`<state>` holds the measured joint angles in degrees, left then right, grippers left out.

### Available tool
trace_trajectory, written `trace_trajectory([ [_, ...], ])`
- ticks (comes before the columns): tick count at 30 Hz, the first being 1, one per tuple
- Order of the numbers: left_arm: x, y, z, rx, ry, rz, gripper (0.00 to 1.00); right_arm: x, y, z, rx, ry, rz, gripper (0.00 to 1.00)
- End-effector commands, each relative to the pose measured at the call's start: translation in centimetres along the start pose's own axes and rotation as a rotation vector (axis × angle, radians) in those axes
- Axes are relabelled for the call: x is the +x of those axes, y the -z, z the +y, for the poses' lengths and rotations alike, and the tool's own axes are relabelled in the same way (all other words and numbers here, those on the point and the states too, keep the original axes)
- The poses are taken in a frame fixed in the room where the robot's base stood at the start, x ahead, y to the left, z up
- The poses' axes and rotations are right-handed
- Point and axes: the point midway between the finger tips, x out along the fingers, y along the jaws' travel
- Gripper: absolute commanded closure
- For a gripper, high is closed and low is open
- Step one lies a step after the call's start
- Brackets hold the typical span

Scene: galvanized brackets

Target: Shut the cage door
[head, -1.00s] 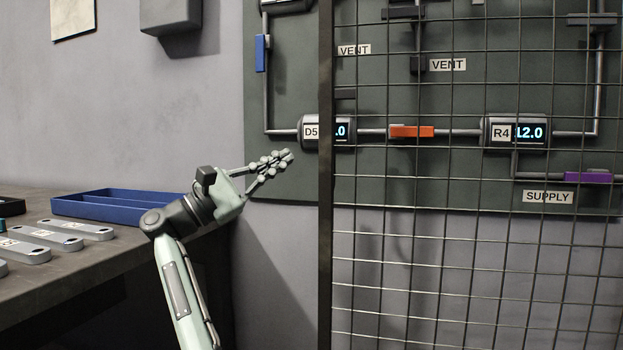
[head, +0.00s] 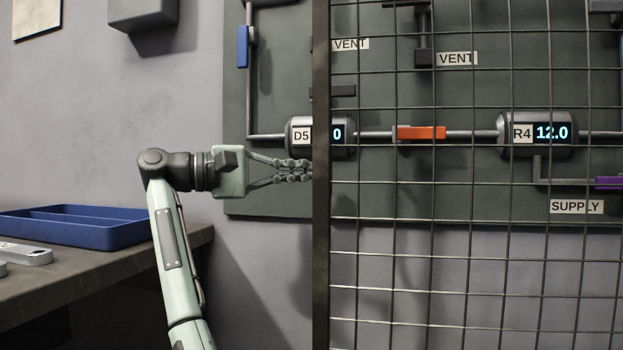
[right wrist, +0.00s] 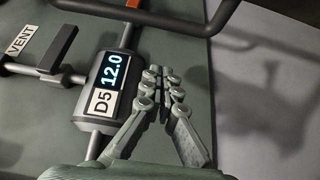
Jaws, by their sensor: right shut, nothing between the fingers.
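The cage door (head: 321,240) is a dark wire mesh panel with an upright dark edge post, filling the right of the head view. How far it stands open cannot be told. My right gripper (head: 308,171) is level, its shut, empty fingers pointing right at the left side of the post, below the D5 gauge. Whether they touch the post cannot be told. In the right wrist view the shut fingers (right wrist: 162,80) are beside the D5 gauge (right wrist: 108,80). A dark bent bar (right wrist: 150,17) crosses the top there. My left gripper is not in view.
Behind the mesh, a wall panel carries pipes, an orange handle (head: 421,132), the R4 gauge (head: 537,134) and a purple handle (head: 609,183). A blue handle (head: 243,46) is left of the post. A workbench (head: 100,272) with a blue tray (head: 100,236) is at left.

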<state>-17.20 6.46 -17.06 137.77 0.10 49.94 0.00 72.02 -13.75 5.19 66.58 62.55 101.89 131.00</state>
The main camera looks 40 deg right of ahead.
Motion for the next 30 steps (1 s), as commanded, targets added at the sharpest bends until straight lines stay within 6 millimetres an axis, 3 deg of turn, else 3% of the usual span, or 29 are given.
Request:
trace_trajectory([
  [2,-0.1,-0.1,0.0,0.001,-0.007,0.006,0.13,1.7,-0.1,-0.2,0.002,-0.001,-0.004,1.00],
  [12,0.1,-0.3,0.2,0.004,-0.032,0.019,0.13,0.4,-3.5,-0.1,-0.002,-0.002,0.001,1.00],
  [30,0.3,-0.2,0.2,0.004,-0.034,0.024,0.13,0.6,-3.6,0.0,-0.003,-0.002,-0.004,1.00],
])
